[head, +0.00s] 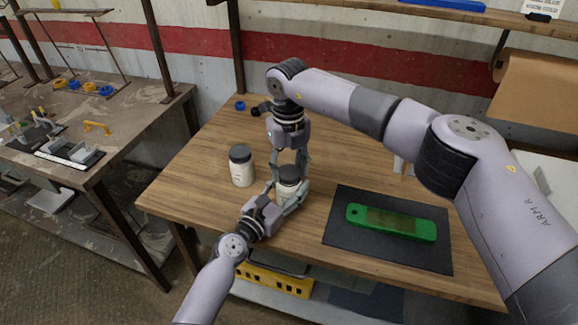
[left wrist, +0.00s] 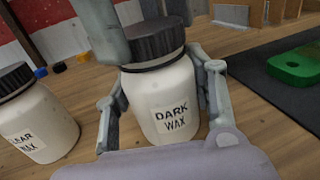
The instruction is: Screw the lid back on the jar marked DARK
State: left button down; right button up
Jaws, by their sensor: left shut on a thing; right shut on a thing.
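The jar marked DARK WAX (left wrist: 172,105) stands upright on the wooden table, white with a black label text; it also shows in the head view (head: 287,188). Its dark ribbed lid (left wrist: 156,42) is on top of the jar mouth, with a thin dark seam below it; I cannot tell how far it is threaded. My left gripper (head: 285,196) is shut around the jar body, one finger on each side. My right gripper (head: 290,168) reaches down from above and is shut on the lid. One of its fingers covers the lid's left edge in the left wrist view.
A second white jar (head: 242,172) with a dark lid, marked CLEAR WAX, stands to the left. A green tool (head: 392,222) lies on a dark mat (head: 345,252) at the right. Small blue and black items (head: 240,105) lie at the back. The table's front left is clear.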

jog(key=m, duration=1.4)
jog(key=shift+m, duration=0.3)
jog(key=m, duration=0.3)
jog(key=shift+m, duration=0.4)
jog(key=m, duration=0.3)
jog(key=shift+m, duration=0.3)
jog(key=m, duration=0.7)
jog(key=shift+w, duration=0.1)
jog(key=o, duration=0.8)
jog(key=shift+c, duration=0.2)
